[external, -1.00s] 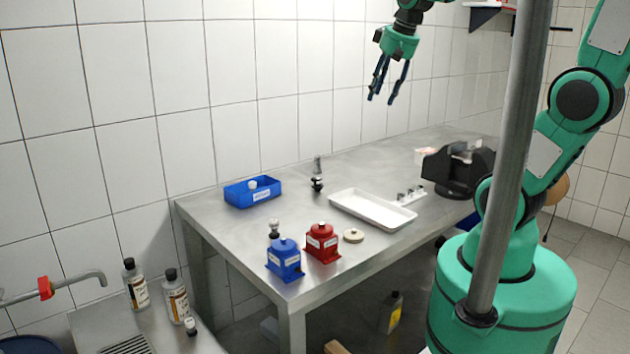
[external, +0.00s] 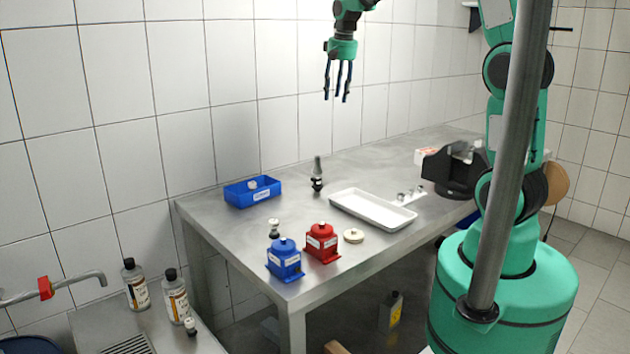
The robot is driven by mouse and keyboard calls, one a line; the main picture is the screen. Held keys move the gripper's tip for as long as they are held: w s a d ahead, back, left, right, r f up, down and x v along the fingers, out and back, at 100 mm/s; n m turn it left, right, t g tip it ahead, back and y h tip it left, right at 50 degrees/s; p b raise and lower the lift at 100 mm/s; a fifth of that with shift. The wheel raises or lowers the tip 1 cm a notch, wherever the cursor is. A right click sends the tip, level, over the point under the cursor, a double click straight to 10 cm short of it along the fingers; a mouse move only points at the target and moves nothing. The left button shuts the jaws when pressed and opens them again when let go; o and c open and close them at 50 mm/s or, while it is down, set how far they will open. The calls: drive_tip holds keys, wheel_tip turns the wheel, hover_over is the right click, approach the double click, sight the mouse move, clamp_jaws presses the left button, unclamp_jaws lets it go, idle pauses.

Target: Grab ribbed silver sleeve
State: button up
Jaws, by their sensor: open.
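My gripper (external: 338,97) is open and empty, pointing down high above the table (external: 290,215). An upright grey and black part (external: 317,174) stands on the table below and slightly left of it in the picture, well apart from the fingers. Small silver pieces sit on a white holder (external: 411,196) right of the white tray (external: 360,217). A small silver and dark part (external: 274,230) stands behind the blue pump block (external: 284,262). The ribbing is too small to see, so I cannot tell which of these is the ribbed silver sleeve.
A blue bin (external: 240,197) holding a white piece is at the back left. A red block (external: 322,243) and a cream disc (external: 353,236) are near the front. A black device (external: 447,172) stands at the right. A grey post (external: 510,160) crosses the foreground.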

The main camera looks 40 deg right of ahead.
drive_tip(key=w+d+f+m+g, duration=0.1)
drive_tip(key=w+d+f, duration=0.2)
drive_tip(key=w+f, duration=0.55)
drive_tip(key=m+g, duration=0.1)
hover_over(317, 156)
wheel_tip(317, 156, down, 8)
drive_tip(key=shift+d+f+p, duration=0.1)
drive_tip(key=shift+f+p, duration=0.15)
drive_tip(key=shift+p, duration=0.2)
drive_tip(key=shift+s+f, duration=0.1)
drive_tip(key=shift+f+b, duration=0.75)
drive_tip(key=shift+f, duration=3.45)
drive_tip(key=shift+f+b, duration=0.75)
drive_tip(key=shift+f, duration=1.85)
drive_tip(key=shift+c, duration=0.3)
